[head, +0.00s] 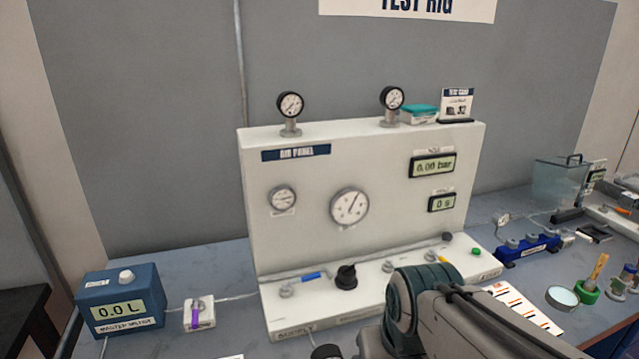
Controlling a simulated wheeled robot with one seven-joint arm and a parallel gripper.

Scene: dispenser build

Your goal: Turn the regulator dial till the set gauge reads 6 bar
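The regulator dial, apparently the black knob (346,277), stands on the white base ledge of the air panel (300,240). A larger round gauge (350,206) is on the panel face above it, its needle pointing up and to the right. A smaller round gauge (283,198) is to its left. The lettering under both gauges is too small to read, so I cannot tell which is the set gauge or its value. My grey and teal arm enters from the bottom right, in front of the ledge. My gripper is not visible.
Digital displays read 0.00 bar (433,165) and 0 s (442,203). A blue-handled valve (310,276) is left of the knob and a green button (476,251) is at the ledge's right. Blue manifold (528,248) stands right.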

